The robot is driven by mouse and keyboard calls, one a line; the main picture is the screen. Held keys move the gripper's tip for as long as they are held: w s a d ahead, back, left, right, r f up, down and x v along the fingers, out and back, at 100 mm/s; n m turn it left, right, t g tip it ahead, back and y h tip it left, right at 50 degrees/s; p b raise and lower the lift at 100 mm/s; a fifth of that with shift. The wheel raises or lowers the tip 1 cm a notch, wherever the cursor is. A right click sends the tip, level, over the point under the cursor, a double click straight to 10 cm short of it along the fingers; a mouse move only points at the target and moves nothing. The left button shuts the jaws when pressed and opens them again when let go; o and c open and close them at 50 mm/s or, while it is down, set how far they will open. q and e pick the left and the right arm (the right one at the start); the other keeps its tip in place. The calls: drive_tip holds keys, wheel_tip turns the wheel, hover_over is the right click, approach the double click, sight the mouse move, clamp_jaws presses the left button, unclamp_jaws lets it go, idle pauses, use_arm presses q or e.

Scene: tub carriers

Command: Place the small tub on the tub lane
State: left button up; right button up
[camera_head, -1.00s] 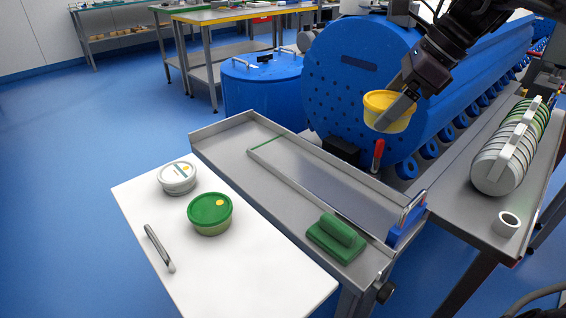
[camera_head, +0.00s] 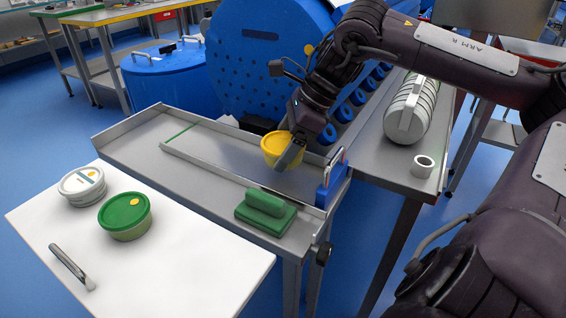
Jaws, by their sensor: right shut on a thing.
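A small yellow tub (camera_head: 275,148) is between the fingers of my right gripper (camera_head: 290,155), which is shut on it. The tub looks upright and is over the right part of the metal tub lane (camera_head: 215,150). I cannot tell whether its base touches the lane floor. The lane is a long shallow channel with a low rail along its front, a green line (camera_head: 180,133) near its left end and a blue block (camera_head: 332,180) at its right end. The fingers hide part of the tub's right side. My left gripper is out of view.
A green-lidded tub (camera_head: 125,213), a white-lidded tub (camera_head: 82,184) and a grey tool (camera_head: 70,264) are on the white board (camera_head: 185,262). A green handled block (camera_head: 265,210) sits in front of the lane's rail. The lane's left stretch is clear.

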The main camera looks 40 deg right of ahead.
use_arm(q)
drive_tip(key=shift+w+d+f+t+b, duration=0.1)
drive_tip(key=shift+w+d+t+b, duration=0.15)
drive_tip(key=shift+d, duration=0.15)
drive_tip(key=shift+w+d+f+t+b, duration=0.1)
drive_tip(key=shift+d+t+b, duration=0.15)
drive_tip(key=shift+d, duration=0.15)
use_arm(e)
drive_tip(key=shift+f, duration=1.95)
drive_tip(key=shift+f, duration=0.1)
drive_tip(key=o, duration=0.9)
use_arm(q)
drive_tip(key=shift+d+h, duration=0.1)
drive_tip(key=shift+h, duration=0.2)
use_arm(e)
drive_tip(key=shift+r, duration=0.25)
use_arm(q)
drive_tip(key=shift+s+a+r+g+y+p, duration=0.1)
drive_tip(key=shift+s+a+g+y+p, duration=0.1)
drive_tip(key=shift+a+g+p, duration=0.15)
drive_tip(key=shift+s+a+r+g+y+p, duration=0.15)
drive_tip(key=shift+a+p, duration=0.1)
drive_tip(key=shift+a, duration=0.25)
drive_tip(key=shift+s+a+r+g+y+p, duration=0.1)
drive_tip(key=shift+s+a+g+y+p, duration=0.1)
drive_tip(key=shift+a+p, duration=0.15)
use_arm(e)
drive_tip(key=v, duration=1.1)
drive_tip(key=shift+s+d+r, duration=0.2)
drive_tip(key=shift+r, duration=0.1)
